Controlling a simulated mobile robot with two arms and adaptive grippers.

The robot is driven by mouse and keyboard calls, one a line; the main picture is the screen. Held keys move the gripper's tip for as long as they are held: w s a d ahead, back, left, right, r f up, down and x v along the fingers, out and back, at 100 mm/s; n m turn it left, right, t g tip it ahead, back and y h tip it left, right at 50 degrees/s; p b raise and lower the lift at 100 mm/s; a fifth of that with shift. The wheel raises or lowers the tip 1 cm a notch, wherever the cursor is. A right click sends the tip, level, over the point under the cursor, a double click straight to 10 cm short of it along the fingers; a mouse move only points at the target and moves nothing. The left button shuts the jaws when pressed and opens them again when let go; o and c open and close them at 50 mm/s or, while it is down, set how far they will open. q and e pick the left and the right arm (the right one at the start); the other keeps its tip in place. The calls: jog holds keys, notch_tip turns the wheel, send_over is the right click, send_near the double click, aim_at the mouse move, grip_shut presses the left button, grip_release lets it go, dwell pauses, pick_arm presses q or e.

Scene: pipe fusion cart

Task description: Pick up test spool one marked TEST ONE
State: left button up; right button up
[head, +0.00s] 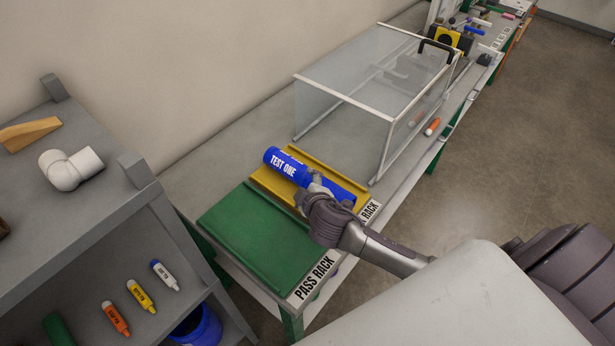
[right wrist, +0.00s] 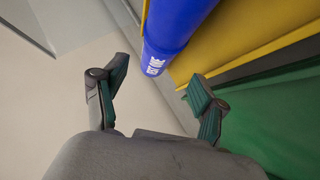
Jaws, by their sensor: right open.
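The blue test spool marked TEST ONE (head: 284,164) lies along the yellow rack (head: 267,182) on the bench. My right gripper (head: 315,188) is over the spool and hides its middle. In the right wrist view the spool (right wrist: 176,32) lies just beyond and between the two open fingers of my right gripper (right wrist: 160,85), and nothing is between the fingertips. I cannot tell whether a finger touches the spool. My left gripper is not in view.
The empty green pass rack (head: 262,240) is beside the yellow rack. A clear guard with a white frame (head: 345,98) stands behind. A grey shelf (head: 100,215) at left holds a white elbow (head: 70,168) and several markers. An orange piece (head: 432,127) lies near the guard.

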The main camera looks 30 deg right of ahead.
aim_at(302, 177)
jog(key=x, duration=0.3)
jog(key=shift+w+d+f+p, duration=0.1)
jog(key=shift+w+f+p, duration=0.05)
jog(key=shift+w+p, duration=0.15)
jog(key=shift+f+p+x, duration=0.2)
jog(key=shift+p+x, duration=0.45)
jog(key=shift+x, duration=1.7)
jog(key=shift+s+d, duration=0.1)
jog(key=shift+s, duration=0.1)
jog(key=shift+r, duration=0.1)
jog(key=c, duration=1.1)
